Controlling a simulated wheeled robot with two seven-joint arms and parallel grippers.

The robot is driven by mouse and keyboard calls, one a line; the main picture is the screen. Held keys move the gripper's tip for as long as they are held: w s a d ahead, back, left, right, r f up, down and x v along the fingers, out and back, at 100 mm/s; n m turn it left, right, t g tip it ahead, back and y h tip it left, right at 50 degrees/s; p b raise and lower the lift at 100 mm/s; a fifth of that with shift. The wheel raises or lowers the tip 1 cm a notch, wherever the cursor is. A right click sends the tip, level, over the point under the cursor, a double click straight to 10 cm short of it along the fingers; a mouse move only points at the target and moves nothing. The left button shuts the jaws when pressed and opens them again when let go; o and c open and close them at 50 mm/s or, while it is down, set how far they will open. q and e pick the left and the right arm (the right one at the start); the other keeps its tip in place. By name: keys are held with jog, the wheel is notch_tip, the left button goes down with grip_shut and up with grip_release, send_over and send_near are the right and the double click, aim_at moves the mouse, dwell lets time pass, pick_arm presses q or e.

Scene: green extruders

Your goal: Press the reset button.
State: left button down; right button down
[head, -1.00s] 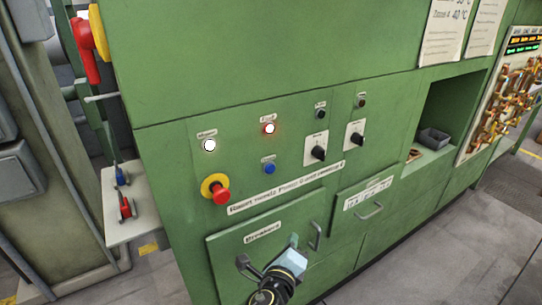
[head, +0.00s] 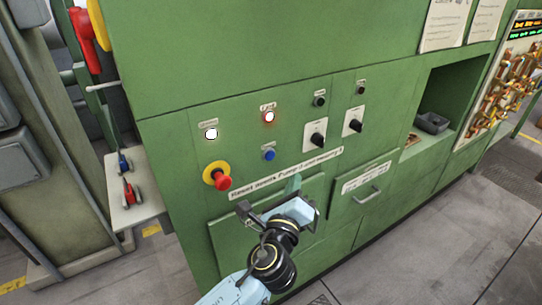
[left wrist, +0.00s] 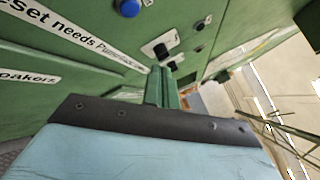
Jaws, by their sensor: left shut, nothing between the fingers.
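The green machine panel carries a blue button (head: 269,155), probably the reset button; its small label is too blurred to read. The blue button also shows at the top of the left wrist view (left wrist: 129,8). My left gripper (head: 292,186) is shut and empty, in front of the panel, below and right of the blue button and apart from it. Its closed green fingers (left wrist: 163,86) point toward the panel in the left wrist view. My right gripper is not in view.
A red emergency knob on a yellow ring (head: 220,180) sticks out left of the blue button. A white lamp (head: 211,134) and a red-lit lamp (head: 269,117) sit above. Black rotary switches (head: 316,138) are to the right. A long text label (head: 287,174) runs below.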

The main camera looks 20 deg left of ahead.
aim_at(270, 156)
pick_arm(q)
jog(key=w+a, duration=0.4)
jog(key=a, duration=0.1)
jog(key=shift+w+a, duration=0.2)
jog(key=shift+a, duration=0.15)
dwell(0.8)
jog(key=shift+a, duration=0.1)
dwell(1.0)
jog(key=shift+w+a, duration=0.2)
jog(key=shift+w, duration=0.05)
jog(key=shift+w+a+p, duration=0.2)
jog(key=shift+a+p, duration=0.1)
jog(key=shift+a, duration=0.05)
dwell(0.6)
dwell(0.4)
jog(key=shift+s+d, duration=0.5)
jog(key=shift+d, duration=0.15)
